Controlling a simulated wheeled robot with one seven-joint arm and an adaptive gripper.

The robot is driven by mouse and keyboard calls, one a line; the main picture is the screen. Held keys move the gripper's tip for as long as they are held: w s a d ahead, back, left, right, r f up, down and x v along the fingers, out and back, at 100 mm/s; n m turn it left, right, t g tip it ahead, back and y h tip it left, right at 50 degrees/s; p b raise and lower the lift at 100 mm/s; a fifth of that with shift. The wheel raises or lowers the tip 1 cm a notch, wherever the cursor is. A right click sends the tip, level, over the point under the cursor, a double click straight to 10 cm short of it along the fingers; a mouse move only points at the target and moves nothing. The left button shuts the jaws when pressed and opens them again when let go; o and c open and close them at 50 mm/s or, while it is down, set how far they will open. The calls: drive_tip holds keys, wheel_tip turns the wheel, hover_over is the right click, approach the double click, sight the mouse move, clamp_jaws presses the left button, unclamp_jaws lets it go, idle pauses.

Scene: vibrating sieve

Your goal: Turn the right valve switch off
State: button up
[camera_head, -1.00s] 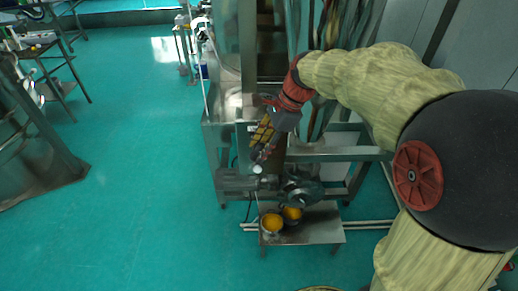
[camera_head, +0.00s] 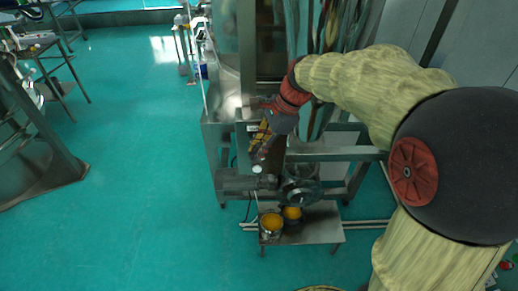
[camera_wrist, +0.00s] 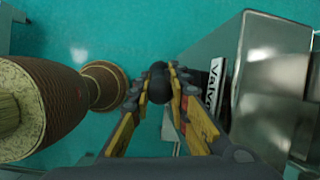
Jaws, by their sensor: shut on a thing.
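My gripper (camera_wrist: 160,72) is shut on a dark rounded knob (camera_wrist: 159,90), which sits between its yellow-and-black fingers in the wrist view. The knob appears to be the valve switch, but the fingers hide much of it and I cannot tell its setting. A white label reading "Valv…" (camera_wrist: 214,86) is just to the right of the fingers, beside a steel box (camera_wrist: 272,85). In the head view my gripper (camera_head: 261,145) is at the front of the steel machine, above a grey motor-like unit (camera_head: 238,181). The grasp itself is too small to make out there.
Two containers of orange material (camera_head: 271,224) stand on a low steel stand (camera_head: 318,233) below the machine. Steel frame bars (camera_head: 335,155) run close to the right of my gripper. The green floor (camera_head: 140,190) to the left is clear.

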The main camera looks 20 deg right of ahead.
drive_tip(key=shift+r+p, duration=0.15)
drive_tip(key=shift+p, duration=0.4)
clamp_jaws()
drive_tip(key=h+p, duration=0.2)
drive_tip(key=p, duration=0.1)
drive_tip(key=shift+a+r+g, duration=0.15)
drive_tip(key=shift+a+g, duration=0.05)
drive_tip(key=shift+g, duration=0.1)
drive_tip(key=shift+w+a+g+h+p, duration=0.1)
drive_tip(key=shift+g+h+p, duration=0.2)
drive_tip(key=shift+h+p, duration=0.6)
drive_tip(key=shift+a+h+p, duration=0.1)
drive_tip(key=shift+h+p, duration=0.35)
drive_tip(key=shift+h, duration=0.35)
drive_tip(key=h, duration=0.2)
drive_tip(key=g+h+b, duration=0.1)
drive_tip(key=shift+w+a+f+g+h, duration=0.2)
drive_tip(key=shift+f+g+h, duration=0.1)
drive_tip(key=shift+f+h, duration=0.1)
drive_tip(key=shift+g+h+b, duration=0.3)
drive_tip(key=shift+h+b, duration=0.35)
drive_tip(key=shift+h, duration=0.35)
drive_tip(key=shift+r, duration=0.1)
drive_tip(key=o, duration=0.9)
unclamp_jaws()
drive_tip(key=shift+c, duration=0.2)
